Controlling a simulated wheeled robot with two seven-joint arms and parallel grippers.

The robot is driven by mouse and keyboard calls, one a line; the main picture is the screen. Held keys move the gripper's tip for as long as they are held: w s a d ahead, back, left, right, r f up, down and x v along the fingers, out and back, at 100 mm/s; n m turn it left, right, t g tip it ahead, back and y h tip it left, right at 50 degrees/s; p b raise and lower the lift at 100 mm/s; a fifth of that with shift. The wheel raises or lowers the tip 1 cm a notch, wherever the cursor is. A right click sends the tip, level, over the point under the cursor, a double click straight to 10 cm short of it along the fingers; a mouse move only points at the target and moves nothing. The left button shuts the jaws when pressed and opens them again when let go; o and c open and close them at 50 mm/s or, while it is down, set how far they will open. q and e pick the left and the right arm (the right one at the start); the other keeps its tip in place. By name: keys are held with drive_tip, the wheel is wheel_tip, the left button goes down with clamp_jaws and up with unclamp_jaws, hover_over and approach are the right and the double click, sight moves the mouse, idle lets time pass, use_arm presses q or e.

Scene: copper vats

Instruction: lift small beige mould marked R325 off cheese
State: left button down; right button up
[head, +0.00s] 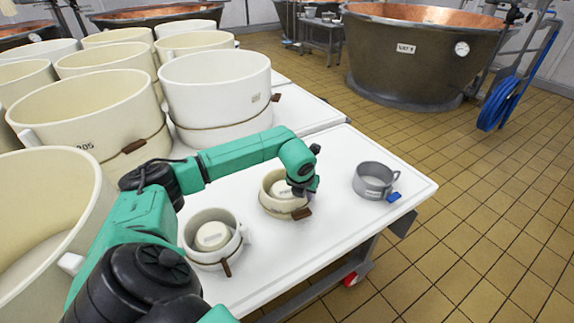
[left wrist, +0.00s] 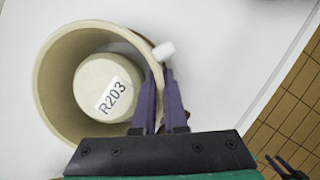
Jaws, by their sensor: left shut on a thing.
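A small beige mould (head: 270,205) stands on the white table around a pale cheese (head: 285,190). In the left wrist view, the mould (left wrist: 52,72) surrounds the cheese (left wrist: 92,82), whose label reads R203. I cannot read R325 anywhere. My left gripper (head: 305,188) is at the mould's right side, and in the left wrist view its purple fingers (left wrist: 163,82) are shut on the mould's wall, below a white knob (left wrist: 163,51) on its outside. The fingers hide part of the rim. I cannot tell whether the mould is raised.
A second small mould (head: 187,242) with a cheese (head: 213,236) stands nearer me. A grey metal ring (head: 373,181) with a blue tab lies to the right. Several large moulds fill the table's left. The table's right edge borders a tiled floor; a copper vat (head: 405,70) stands behind.

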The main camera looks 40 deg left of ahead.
use_arm(q)
drive_tip(key=shift+r, duration=0.15)
drive_tip(key=shift+r, duration=0.25)
wheel_tip(320, 180, up, 19)
drive_tip(key=p, duration=0.3)
drive_tip(key=shift+r, duration=0.15)
use_arm(e)
drive_tip(key=s+d+f, duration=0.1)
drive_tip(key=s+f, duration=0.3)
drive_tip(key=shift+s+d, duration=0.15)
drive_tip(key=shift+s, duration=0.2)
drive_tip(key=shift+r, duration=0.2)
use_arm(q)
drive_tip(key=shift+p, duration=0.3)
